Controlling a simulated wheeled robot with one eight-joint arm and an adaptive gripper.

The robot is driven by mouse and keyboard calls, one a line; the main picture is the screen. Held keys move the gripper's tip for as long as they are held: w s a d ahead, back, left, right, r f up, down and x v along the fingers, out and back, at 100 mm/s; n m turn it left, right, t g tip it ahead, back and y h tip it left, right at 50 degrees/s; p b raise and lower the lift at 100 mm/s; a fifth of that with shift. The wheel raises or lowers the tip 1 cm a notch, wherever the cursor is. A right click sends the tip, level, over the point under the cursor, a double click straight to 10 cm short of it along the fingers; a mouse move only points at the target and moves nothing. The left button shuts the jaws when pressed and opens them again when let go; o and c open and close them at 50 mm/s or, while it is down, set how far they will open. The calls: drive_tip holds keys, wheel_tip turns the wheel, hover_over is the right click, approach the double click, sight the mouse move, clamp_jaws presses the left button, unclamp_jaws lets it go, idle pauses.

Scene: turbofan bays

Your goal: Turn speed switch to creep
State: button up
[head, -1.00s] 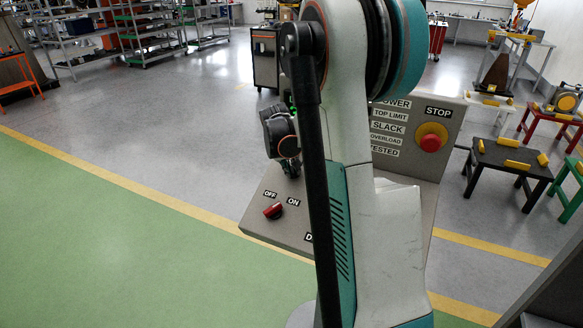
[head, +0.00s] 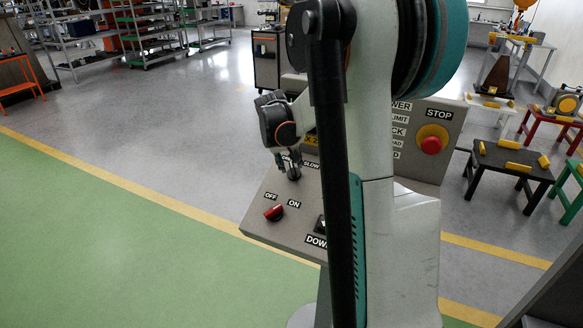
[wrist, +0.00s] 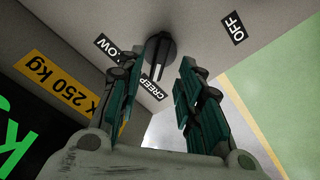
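The speed switch (wrist: 160,48) is a dark round knob on the grey panel, beside the partly covered SLOW label (wrist: 107,46) and the CREEP label (wrist: 152,87). In the head view, the SLOW label (head: 311,164) shows beside my gripper (head: 291,171), and the knob cannot be told apart from the fingers. In the wrist view, my gripper (wrist: 162,66) is open, with a clear gap between its two fingers. The knob lies just ahead of that gap. I cannot tell whether either finger touches it.
A red OFF/ON switch (head: 274,212) sits on the same panel, nearer the front left. A red STOP button (head: 431,144) is on the upright panel face. My arm hides the panel's middle.

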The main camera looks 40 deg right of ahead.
drive_tip(key=v, duration=0.7)
idle(0.4)
drive_tip(key=w+a+r+n+t+b, duration=0.1)
drive_tip(key=a+r+n+t, duration=0.15)
drive_tip(key=a, duration=0.45)
drive_tip(key=w+a+r+n+t+b, duration=0.1)
drive_tip(key=w+a+r, duration=0.1)
drive_tip(key=a+r, duration=0.35)
drive_tip(key=w+a+r+n+t, duration=0.1)
drive_tip(key=a+r+n+t, duration=0.1)
drive_tip(key=a, duration=0.6)
drive_tip(key=s+a+f+y, duration=0.1)
drive_tip(key=s+a+f, duration=0.2)
drive_tip(key=s, duration=0.5)
drive_tip(key=s+a+f+y+b, duration=0.1)
drive_tip(key=s+a+f+y, duration=0.1)
drive_tip(key=s+a+f, duration=0.2)
drive_tip(key=s+a+f+y+b, duration=0.1)
drive_tip(key=s+a+f, duration=0.3)
drive_tip(key=s, duration=0.9)
wheel_tip(320, 180, down, 3)
drive_tip(key=shift+a+r+n+g+y, duration=0.2)
drive_tip(key=shift+n+g+y, duration=0.1)
drive_tip(key=shift+n+g, duration=0.05)
